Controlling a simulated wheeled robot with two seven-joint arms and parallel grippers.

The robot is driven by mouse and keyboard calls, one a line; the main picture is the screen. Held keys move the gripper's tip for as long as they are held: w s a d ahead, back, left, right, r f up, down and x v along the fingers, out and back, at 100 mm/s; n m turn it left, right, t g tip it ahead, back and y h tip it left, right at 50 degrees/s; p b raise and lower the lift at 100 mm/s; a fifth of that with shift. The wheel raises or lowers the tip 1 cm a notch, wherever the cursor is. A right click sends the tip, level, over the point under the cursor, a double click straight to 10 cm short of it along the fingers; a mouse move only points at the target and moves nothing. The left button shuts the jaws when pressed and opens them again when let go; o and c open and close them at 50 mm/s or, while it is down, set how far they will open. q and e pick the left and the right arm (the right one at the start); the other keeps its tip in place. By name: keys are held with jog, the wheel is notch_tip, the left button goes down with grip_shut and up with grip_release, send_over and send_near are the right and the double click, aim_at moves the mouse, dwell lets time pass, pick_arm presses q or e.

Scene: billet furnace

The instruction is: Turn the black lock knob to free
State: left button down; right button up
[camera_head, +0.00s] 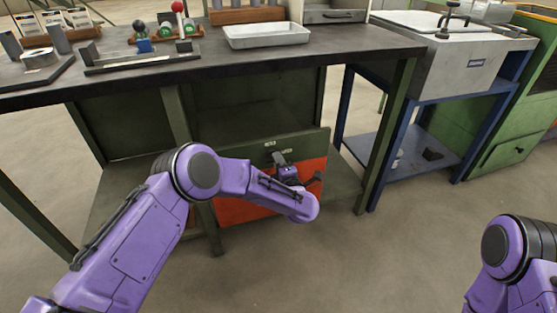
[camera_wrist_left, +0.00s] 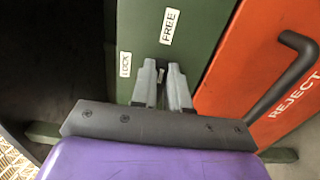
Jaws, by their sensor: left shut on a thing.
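A green panel (camera_head: 258,153) under the workbench carries two small white labels, which read LOCK (camera_wrist_left: 125,64) and FREE (camera_wrist_left: 170,26) in the left wrist view. My left gripper (camera_wrist_left: 163,72) is at this panel, just below the labels. Its grey fingers are shut on the black lock knob, which they hide almost wholly; I cannot tell which label the knob points to. In the head view the left gripper (camera_head: 279,159) is partly hidden behind its own wrist. My right arm shows at the lower right; its gripper is out of view.
An orange-red door (camera_wrist_left: 262,60) marked REJECT, with a dark bar handle (camera_wrist_left: 287,80), is right beside the fingers. The workbench top (camera_head: 200,65) overhangs the panel and bears a metal tray (camera_head: 266,36). A blue stand (camera_head: 400,130) is to the right. The floor in front is clear.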

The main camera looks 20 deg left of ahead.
pick_arm(q)
jog(key=shift+f+m, duration=0.1)
jog(key=shift+m, duration=0.2)
jog(key=c, duration=1.1)
grip_release()
jog(key=shift+s, duration=0.1)
jog(key=p+v, duration=0.2)
jog(key=v, duration=0.8)
jog(key=shift+s+d, duration=0.15)
jog(key=shift+d, duration=0.05)
